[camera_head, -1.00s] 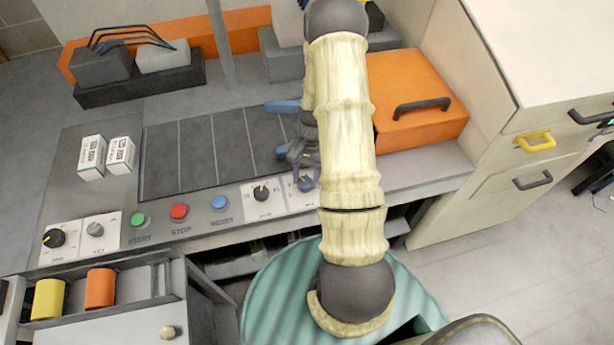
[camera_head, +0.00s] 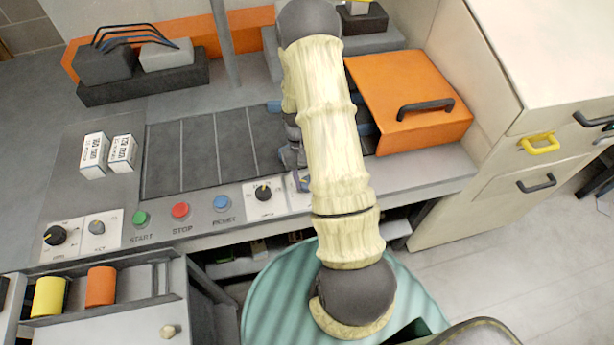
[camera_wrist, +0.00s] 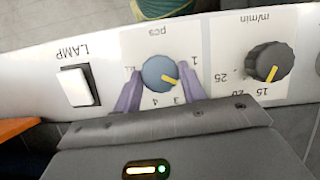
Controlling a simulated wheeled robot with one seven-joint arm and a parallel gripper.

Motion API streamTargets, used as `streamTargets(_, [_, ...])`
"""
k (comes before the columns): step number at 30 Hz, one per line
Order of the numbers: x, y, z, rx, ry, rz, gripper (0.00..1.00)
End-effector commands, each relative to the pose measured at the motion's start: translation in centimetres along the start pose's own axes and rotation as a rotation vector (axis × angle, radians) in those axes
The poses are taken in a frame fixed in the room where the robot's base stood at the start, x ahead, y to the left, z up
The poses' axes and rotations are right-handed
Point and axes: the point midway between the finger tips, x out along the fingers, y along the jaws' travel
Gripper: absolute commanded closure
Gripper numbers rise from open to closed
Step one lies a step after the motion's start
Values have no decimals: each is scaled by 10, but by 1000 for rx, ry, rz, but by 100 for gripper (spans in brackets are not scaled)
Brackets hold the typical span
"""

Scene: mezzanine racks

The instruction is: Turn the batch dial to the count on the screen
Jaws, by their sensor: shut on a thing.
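The batch dial (camera_wrist: 158,72) is a round blue knob with a yellow pointer on a white plate marked "pcs". It shows in the wrist view, which sees the panel upside down. The pointer aims down and right in that picture, between the printed 1 and 3, towards my right finger; the mark there is hidden. My gripper (camera_wrist: 160,77) is shut on the dial, one purple finger on each side. In the head view, my gripper (camera_head: 302,183) is at the panel's right end, and my arm mostly hides the dial. I cannot make out a screen with a count.
A black m/min dial (camera_wrist: 269,62) is beside the batch dial, and a white LAMP switch (camera_wrist: 77,85) is on its other side. Green, red and blue (camera_head: 221,203) buttons sit farther left on the panel. An orange box (camera_head: 408,105) stands right of my arm.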

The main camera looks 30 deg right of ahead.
Motion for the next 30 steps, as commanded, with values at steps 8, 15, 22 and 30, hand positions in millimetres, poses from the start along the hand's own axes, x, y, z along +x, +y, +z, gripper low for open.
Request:
streamTargets(8, [4, -1, 4, -2, -15, -1, 82])
streamTargets(15, [3, 0, 3, 0, -11, -1, 37])
streamTargets(22, [1, 0, 1, 1, -5, -1, 37])
streamTargets(30, [-24, 0, 0, 0, 1, 0, 37])
